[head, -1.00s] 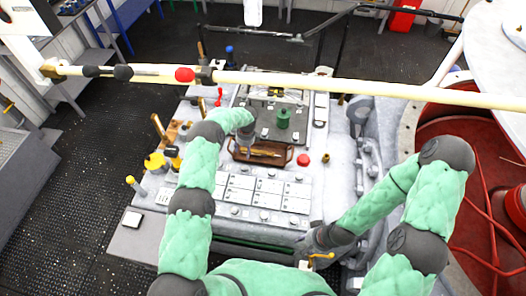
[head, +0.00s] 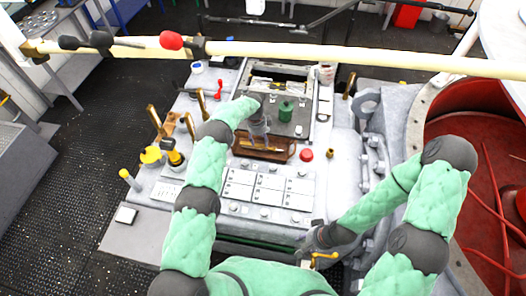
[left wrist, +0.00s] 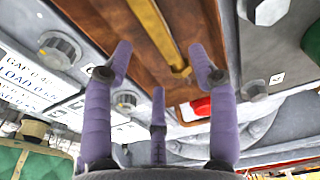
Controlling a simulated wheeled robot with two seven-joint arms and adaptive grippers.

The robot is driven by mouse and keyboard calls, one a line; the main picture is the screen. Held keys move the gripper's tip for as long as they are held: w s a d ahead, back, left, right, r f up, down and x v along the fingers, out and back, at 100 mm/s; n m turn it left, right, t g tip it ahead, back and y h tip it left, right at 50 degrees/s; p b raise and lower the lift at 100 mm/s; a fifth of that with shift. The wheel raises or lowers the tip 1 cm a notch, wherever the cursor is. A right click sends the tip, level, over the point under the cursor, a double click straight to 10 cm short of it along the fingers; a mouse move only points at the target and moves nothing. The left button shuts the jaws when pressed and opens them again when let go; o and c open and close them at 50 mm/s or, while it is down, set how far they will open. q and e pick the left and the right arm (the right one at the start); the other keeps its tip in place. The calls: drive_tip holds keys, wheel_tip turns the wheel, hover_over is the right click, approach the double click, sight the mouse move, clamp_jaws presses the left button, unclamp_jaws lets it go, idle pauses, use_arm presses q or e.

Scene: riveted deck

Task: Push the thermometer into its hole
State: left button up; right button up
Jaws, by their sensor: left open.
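A slim brass rod (head: 262,149), which looks like the thermometer, lies in a brown wooden tray (head: 288,145) on the console. In the left wrist view the brass rod (left wrist: 158,32) lies on the brown wood (left wrist: 112,25) beyond my fingers. I cannot make out its hole. My left gripper (head: 260,139) hangs over the tray. In the left wrist view its purple fingers (left wrist: 160,85) are spread and empty, apart from the rod. My right gripper (head: 322,240) is low by the console's front edge, and its fingers are not clear.
A red button (head: 306,154) and a green cylinder (head: 286,110) stand near the tray. Brass levers (head: 187,124) and yellow knobs (head: 151,155) stand at the left. A long pale pole (head: 330,54) crosses behind.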

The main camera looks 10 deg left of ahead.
sight(262, 146)
use_arm(q)
drive_tip(key=shift+d+f+b, duration=0.15)
drive_tip(key=shift+f+b, duration=1.15)
drive_tip(key=shift+f, duration=0.05)
drive_tip(key=shift+d+f+b, duration=0.15)
drive_tip(key=shift+f+b, duration=1.1)
drive_tip(key=shift+f, duration=0.45)
drive_tip(key=shift+r, duration=0.1)
clamp_jaws()
